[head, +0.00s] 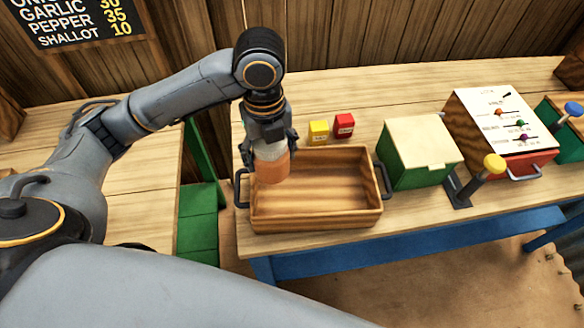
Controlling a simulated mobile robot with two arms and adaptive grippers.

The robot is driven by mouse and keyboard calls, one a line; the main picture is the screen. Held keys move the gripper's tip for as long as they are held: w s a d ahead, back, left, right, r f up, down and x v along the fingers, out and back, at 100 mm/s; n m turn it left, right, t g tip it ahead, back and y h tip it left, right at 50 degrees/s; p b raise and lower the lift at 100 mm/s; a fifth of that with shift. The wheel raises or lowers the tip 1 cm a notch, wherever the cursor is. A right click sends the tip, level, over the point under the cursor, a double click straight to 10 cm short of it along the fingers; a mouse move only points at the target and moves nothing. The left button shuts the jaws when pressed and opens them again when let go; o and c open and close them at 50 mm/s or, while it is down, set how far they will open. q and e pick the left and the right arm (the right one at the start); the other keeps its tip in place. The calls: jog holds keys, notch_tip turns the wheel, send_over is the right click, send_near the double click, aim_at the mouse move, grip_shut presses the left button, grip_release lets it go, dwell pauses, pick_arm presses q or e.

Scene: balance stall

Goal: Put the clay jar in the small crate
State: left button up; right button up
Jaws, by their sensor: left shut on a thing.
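The clay jar (272,167) is orange-brown with a paler top. My left gripper (270,146) comes down from above and is shut on it. The jar shows in front of the back left corner of the small wooden crate (318,214). The crate has dark handles at its left and right ends and stands on the table. Its visible inside is empty. I cannot tell whether the jar's base is above the crate's floor or touching it. My right gripper is not in view.
A yellow box (318,132) and a red box (344,125) stand behind the crate. To its right are a green box with a pale lid (418,155), a yellow-knobbed lever (494,164) and a panel with sliders (505,120). A gap separates the left table (150,190).

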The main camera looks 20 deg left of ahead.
pick_arm(q)
jog(key=s+d+r+m, duration=0.1)
jog(key=s+d, duration=0.8)
jog(key=d, duration=0.2)
jog(key=p, duration=0.2)
send_near(311, 195)
jog(key=shift+s+d+f, duration=0.15)
jog(key=shift+s+d, duration=0.05)
jog(key=shift+s, duration=0.4)
jog(key=shift+w+a+f, duration=0.1)
jog(key=shift+w+f, duration=0.35)
jog(key=shift+f, duration=0.1)
notch_tip(311, 195, down, 2)
jog(key=shift+f+p, duration=0.1)
jog(key=shift+p, duration=0.7)
jog(key=shift+w+f, duration=0.1)
jog(key=shift+f, duration=0.4)
jog(key=shift+f, duration=0.1)
jog(key=o, duration=1.4)
jog(key=shift+f, duration=0.1)
jog(key=shift+c, duration=0.2)
